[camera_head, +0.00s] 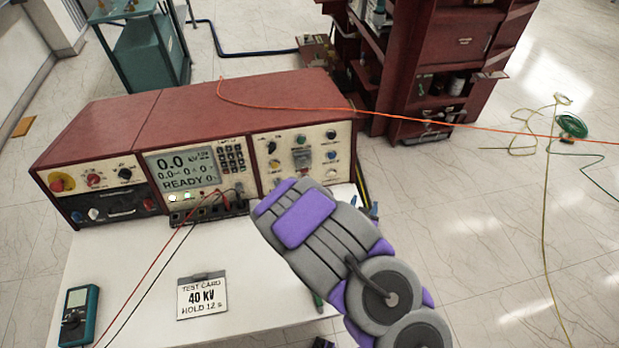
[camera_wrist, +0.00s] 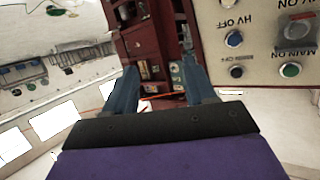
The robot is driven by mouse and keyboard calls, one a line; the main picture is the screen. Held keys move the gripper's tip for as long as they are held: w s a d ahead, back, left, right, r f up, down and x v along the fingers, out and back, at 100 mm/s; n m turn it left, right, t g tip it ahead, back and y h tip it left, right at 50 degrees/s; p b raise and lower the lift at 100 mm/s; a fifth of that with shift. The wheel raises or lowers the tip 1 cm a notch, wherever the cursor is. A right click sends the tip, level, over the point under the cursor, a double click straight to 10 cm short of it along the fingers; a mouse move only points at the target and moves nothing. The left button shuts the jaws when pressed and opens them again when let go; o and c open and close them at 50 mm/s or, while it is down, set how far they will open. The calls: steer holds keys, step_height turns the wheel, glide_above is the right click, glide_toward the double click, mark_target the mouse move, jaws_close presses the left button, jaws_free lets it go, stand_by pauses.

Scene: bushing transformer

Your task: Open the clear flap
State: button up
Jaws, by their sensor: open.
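The clear flap (camera_head: 302,157) is a small see-through cover on the cream right-hand panel of the red control console, among several buttons and knobs. In the wrist view a clear cover (camera_wrist: 293,12) sits over a button at the top right, on the panel whose lettering appears upside down. My gripper (camera_wrist: 160,65) is open, with two blue fingers apart and nothing between them. It is beside the panel, apart from the flap. In the head view my grey and purple arm hides most of the gripper; whether the flap is raised is too small to tell.
The red console (camera_head: 190,115) stands on a white table (camera_head: 130,250) with a test card (camera_head: 203,297), a teal meter (camera_head: 79,315) and red and black leads. An orange cable (camera_head: 420,123) crosses above the console. A red cabinet (camera_head: 445,60) stands behind.

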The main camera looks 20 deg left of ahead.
steer(key=s+a+f+n+t+y, duration=0.1)
steer(key=s+a+n+y, duration=0.1)
steer(key=a, duration=0.2)
steer(key=s+a+f+n+y, duration=0.2)
steer(key=a+y, duration=0.1)
steer(key=a, duration=0.1)
steer(key=n+y+b, duration=0.3)
steer(key=y+b, duration=0.1)
steer(key=b, duration=0.3)
glide_toward(304, 172)
steer(key=b+x, duration=0.1)
steer(key=x, duration=0.7)
steer(key=shift+w+f, duration=0.15)
steer(key=shift+f, duration=0.05)
steer(key=shift+d, duration=0.15)
